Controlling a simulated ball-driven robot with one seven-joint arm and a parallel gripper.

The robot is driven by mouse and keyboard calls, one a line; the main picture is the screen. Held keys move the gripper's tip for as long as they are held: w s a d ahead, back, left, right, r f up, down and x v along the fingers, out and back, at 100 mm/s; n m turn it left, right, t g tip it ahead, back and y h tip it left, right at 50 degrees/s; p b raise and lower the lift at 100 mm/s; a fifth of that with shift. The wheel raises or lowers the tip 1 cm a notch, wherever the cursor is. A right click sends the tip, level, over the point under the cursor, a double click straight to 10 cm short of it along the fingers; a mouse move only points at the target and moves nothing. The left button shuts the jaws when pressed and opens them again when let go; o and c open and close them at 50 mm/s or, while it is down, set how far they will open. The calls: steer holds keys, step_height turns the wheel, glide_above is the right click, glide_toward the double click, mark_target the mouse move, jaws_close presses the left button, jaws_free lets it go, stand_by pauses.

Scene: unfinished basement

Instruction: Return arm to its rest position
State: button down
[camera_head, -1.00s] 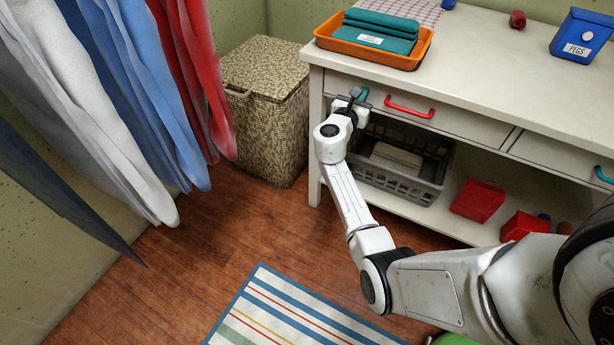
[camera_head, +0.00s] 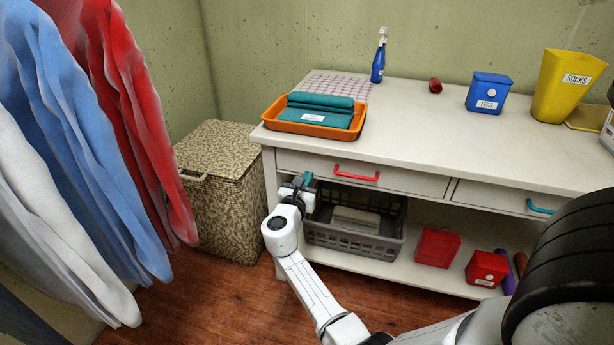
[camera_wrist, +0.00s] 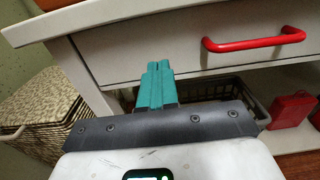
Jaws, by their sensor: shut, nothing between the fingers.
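My gripper (camera_head: 306,179) is in front of the table's left drawer front, near its left leg, with its teal fingers together and nothing between them. In the wrist view the shut fingers (camera_wrist: 157,84) point at the drawer front, left of the red handle (camera_wrist: 254,42). The red handle (camera_head: 357,173) is to the right of my gripper in the head view, apart from it. The drawer (camera_head: 410,179) looks closed. My arm stretches from the lower right up to the gripper.
An orange tray (camera_head: 275,122) with teal cloth stands on the white table (camera_head: 420,120). A grey crate (camera_head: 350,242) and red boxes are on the shelf below. A wicker hamper (camera_head: 222,205) stands left of my gripper. Hanging clothes (camera_head: 120,110) fill the left side.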

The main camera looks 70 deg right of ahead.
steer(key=a+p, duration=0.1)
steer(key=a, duration=0.7)
steer(key=shift+s, duration=0.3)
steer(key=shift+f, duration=0.1)
steer(key=s+a+f+m+y, duration=0.7)
steer(key=s+a+f+m, duration=0.15)
steer(key=m, duration=0.45)
steer(key=s+a+f+m+y, duration=0.1)
steer(key=s+a+m+y, duration=0.4)
steer(key=a, duration=0.6)
steer(key=s+a+f+m+y, duration=0.15)
steer(key=s+a+y, duration=0.35)
steer(key=a, duration=0.6)
step_height(320, 180, up, 14)
steer(key=w+p, duration=0.2)
steer(key=p, duration=1.3)
steer(key=shift+r+y, duration=0.25)
steer(key=shift+y, duration=0.15)
steer(key=shift+d, duration=0.1)
